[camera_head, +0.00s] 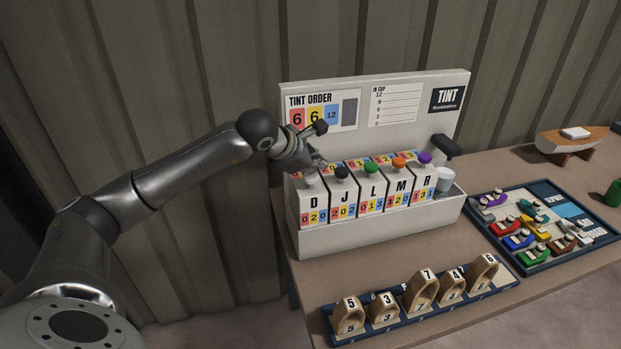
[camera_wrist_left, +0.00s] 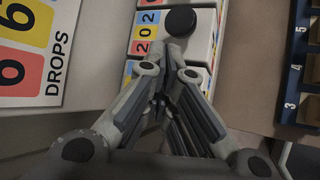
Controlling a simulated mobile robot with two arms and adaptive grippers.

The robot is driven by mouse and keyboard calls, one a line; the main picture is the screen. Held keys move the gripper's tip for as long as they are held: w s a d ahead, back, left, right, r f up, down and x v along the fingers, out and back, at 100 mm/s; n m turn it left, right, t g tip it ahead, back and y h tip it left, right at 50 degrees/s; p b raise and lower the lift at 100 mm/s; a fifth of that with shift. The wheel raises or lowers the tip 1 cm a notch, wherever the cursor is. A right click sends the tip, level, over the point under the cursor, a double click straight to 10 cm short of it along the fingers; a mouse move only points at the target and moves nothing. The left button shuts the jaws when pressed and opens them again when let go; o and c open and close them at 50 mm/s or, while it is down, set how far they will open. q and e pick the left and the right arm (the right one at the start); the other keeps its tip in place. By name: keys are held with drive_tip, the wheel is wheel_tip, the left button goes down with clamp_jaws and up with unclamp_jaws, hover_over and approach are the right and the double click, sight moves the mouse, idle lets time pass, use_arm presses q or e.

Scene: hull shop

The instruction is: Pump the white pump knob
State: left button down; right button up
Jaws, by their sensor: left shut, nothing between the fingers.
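A row of white pump canisters stands in the tint dispenser (camera_head: 372,232). The leftmost canister, marked D (camera_head: 313,199), has a pale knob (camera_head: 311,179) on top, partly covered by my gripper. My left gripper (camera_head: 318,161) is shut and empty, just above and behind that knob; I cannot tell whether it touches. In the left wrist view its fingers (camera_wrist_left: 174,48) come together over the canister tops, and the white knob is hidden behind them. The black knob (camera_wrist_left: 180,20) of the neighbouring canister shows just beyond the fingertips. My right gripper is not in view.
Green (camera_head: 366,166), orange (camera_head: 398,162) and purple (camera_head: 424,158) knobs stand along the row. A cup (camera_head: 445,177) is at the dispenser's right end. The tint order board (camera_head: 365,105) rises behind. A numbered rack (camera_head: 400,329) is in front; a tray of coloured pieces (camera_head: 578,254) is right.

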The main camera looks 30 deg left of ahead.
sight(314, 177)
use_arm(q)
drive_tip(key=shift+s+f+b, duration=0.1)
drive_tip(key=shift+f+b, duration=0.95)
drive_tip(key=shift+f, duration=0.05)
idle(1.1)
drive_tip(key=shift+r, duration=0.1)
drive_tip(key=shift+r+p, duration=0.75)
drive_tip(key=shift+r, duration=0.55)
drive_tip(key=shift+r+p, duration=1.35)
drive_tip(key=shift+r, duration=1.15)
